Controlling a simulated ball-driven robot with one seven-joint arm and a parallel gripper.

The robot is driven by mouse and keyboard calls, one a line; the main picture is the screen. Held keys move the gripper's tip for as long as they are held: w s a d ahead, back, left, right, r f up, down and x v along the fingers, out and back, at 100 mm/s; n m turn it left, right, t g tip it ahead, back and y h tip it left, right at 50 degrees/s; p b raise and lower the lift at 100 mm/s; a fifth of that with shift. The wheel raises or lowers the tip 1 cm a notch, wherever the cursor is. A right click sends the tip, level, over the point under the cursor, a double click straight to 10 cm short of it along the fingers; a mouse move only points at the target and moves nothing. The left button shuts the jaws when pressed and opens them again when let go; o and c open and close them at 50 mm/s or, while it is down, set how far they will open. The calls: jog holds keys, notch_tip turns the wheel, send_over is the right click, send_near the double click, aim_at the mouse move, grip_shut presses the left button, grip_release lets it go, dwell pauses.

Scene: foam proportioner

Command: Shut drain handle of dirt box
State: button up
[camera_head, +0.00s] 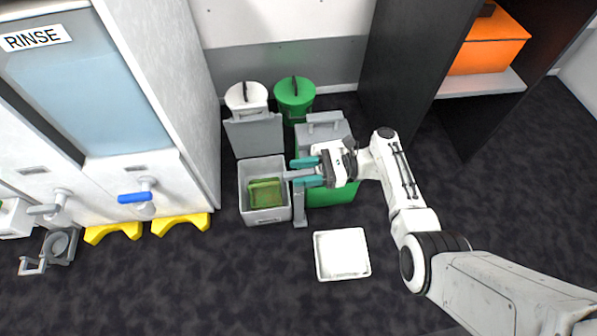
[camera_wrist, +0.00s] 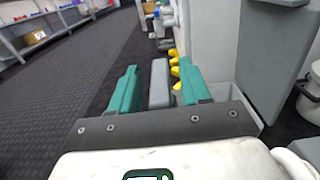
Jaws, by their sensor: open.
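My gripper (camera_head: 294,173) is open, its two teal fingers pointing left over the right rim of an open grey box (camera_head: 266,217). A grey bar, apparently a handle, lies between the fingers. It also shows between them in the wrist view (camera_wrist: 160,82), with no clear sign of contact. A grey upright piece (camera_head: 300,213) stands below, at the box's right side. A green block (camera_head: 265,193) lies in the box. A green box (camera_head: 333,192) stands to the right, partly hidden by my gripper. Which box is the dirt box is not marked.
A white cabinet with a blue-handled valve (camera_head: 135,198) stands at the left, above yellow blocks (camera_head: 180,223). White (camera_head: 246,98) and green (camera_head: 295,96) lidded buckets stand behind. A white tray (camera_head: 341,254) lies on the floor in front. The foreground floor is clear.

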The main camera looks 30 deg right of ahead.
jog(key=shift+w+a, duration=0.15)
jog(key=shift+a, duration=0.4)
grip_shut()
